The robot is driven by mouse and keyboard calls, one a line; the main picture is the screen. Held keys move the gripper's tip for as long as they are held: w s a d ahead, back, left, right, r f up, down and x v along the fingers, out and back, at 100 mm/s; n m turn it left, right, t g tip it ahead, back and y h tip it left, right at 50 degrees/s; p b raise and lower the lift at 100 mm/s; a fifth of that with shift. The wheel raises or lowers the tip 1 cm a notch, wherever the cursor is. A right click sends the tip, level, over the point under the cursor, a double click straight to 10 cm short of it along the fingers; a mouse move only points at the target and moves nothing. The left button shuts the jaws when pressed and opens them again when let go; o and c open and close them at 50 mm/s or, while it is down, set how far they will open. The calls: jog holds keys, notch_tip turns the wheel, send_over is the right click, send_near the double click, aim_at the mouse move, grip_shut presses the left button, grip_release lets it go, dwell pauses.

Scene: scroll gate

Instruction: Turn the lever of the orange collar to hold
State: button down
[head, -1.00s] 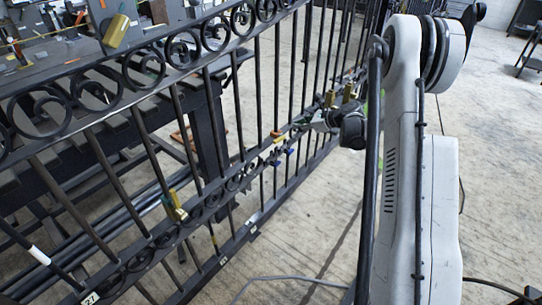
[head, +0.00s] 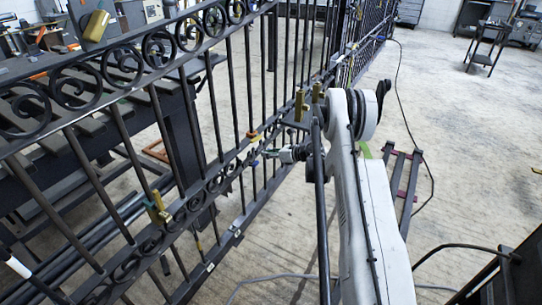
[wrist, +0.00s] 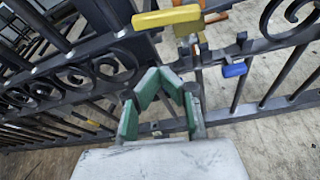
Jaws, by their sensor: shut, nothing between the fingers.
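The gate's dark bars carry small coloured parts. In the wrist view an orange part (wrist: 214,17) shows partly behind a flat yellow lever (wrist: 167,17), with a blue lever (wrist: 234,70) lower right. Whether the orange part is the collar or its lever is unclear. In the head view the orange part (head: 253,135) is small, on the gate's lower rail. My gripper (wrist: 161,76) has green pads, with its fingers shut and empty. Its tips point toward the rail, below the yellow lever and left of the blue one. In the head view my gripper (head: 270,153) is near the orange part.
The black gate (head: 175,115) has scrolls and upright bars close around my gripper. Brass-coloured fittings (head: 158,208) sit on the gate to the left, and others (head: 300,105) stand near my arm. A workbench (head: 150,90) is behind the gate.

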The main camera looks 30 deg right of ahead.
aim_at(256, 139)
jog(key=shift+w+a+r+b, duration=0.35)
jog(key=shift+w+r+b, duration=0.05)
jog(key=shift+w, duration=0.3)
jog(key=shift+w+a+r+b, duration=0.3)
jog(key=shift+w+r+b, duration=0.15)
jog(key=shift+w, duration=0.25)
jog(key=shift+w+a+r+b, duration=0.35)
jog(key=shift+w+b, duration=0.05)
jog(key=shift+w, duration=0.3)
